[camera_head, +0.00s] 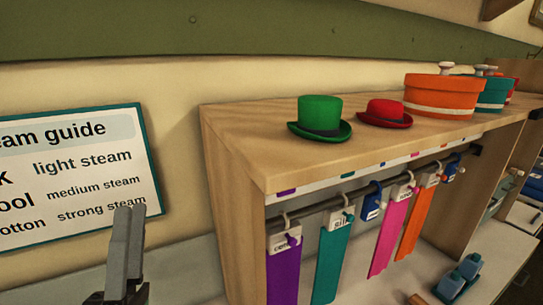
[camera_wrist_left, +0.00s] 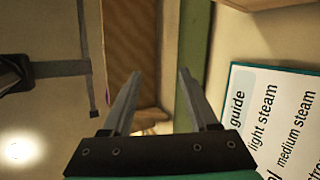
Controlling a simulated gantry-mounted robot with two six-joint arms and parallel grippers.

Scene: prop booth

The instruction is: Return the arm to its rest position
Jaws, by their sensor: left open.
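My left gripper (camera_head: 125,240) rises at the lower left of the head view, in front of the wall below the steam guide sign. It looks clear of the shelf. In the left wrist view its two fingers (camera_wrist_left: 157,100) stand apart with nothing between them. The steam guide sign (camera_head: 80,170) hangs on the wall and also shows at the right of the left wrist view (camera_wrist_left: 275,120). My right gripper is not in either view.
A wooden shelf unit (camera_head: 232,215) stands right of the gripper. On top are a green hat (camera_head: 320,112), a red hat (camera_head: 385,113), an orange box (camera_head: 440,95) and a teal box (camera_head: 492,95). Purple (camera_head: 284,275), teal (camera_head: 331,262), pink (camera_head: 388,238) and orange (camera_head: 413,225) strips hang below.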

